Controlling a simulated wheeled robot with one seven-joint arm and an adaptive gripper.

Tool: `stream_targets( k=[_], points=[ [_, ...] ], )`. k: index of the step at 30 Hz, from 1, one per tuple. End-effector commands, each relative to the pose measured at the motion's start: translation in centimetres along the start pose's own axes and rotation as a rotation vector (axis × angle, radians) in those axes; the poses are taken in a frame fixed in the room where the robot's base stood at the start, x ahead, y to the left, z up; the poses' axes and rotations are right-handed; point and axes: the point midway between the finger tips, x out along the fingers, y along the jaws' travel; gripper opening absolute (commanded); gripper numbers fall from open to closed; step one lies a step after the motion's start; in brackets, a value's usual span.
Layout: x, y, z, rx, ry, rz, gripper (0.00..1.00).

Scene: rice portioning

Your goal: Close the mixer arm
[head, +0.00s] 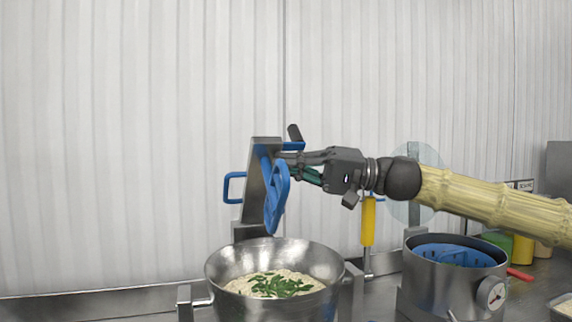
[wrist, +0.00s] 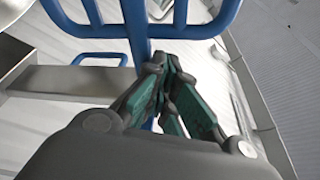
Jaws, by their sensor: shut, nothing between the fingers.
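The mixer arm (head: 257,196) is a grey metal post, raised and tilted above the bowl. It carries a blue paddle (head: 276,198) and a blue loop handle (head: 233,187) on its left. The steel mixing bowl (head: 222,263) below holds rice with green leaves. My gripper (head: 290,160) is shut and empty at the upper right side of the mixer arm, by the blue bar near its top. In the wrist view my gripper (wrist: 163,62) has its fingertips together close to blue bars (wrist: 137,28); whether they touch is unclear.
A steel pot (head: 440,280) with a blue basket and a gauge stands on the right, below my arm. A yellow-handled tool (head: 368,222) stands behind the bowl. Yellow and green containers (head: 520,248) are at the far right.

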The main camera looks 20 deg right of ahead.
Motion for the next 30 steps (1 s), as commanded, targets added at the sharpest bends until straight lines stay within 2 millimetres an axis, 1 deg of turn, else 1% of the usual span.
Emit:
stream_targets(
  k=[5, 18, 24, 30],
  points=[
    [-2.0, -0.1, -0.2, -0.001, 0.007, -0.002, 0.00],
    [-9.4, -0.1, -0.2, -0.002, 0.008, -0.004, 0.00],
    [-11.4, -0.1, -0.1, -0.002, 0.005, -0.002, 0.00],
    [-12.1, 0.0, 0.0, 0.000, 0.003, -0.001, 0.00]
  ],
)
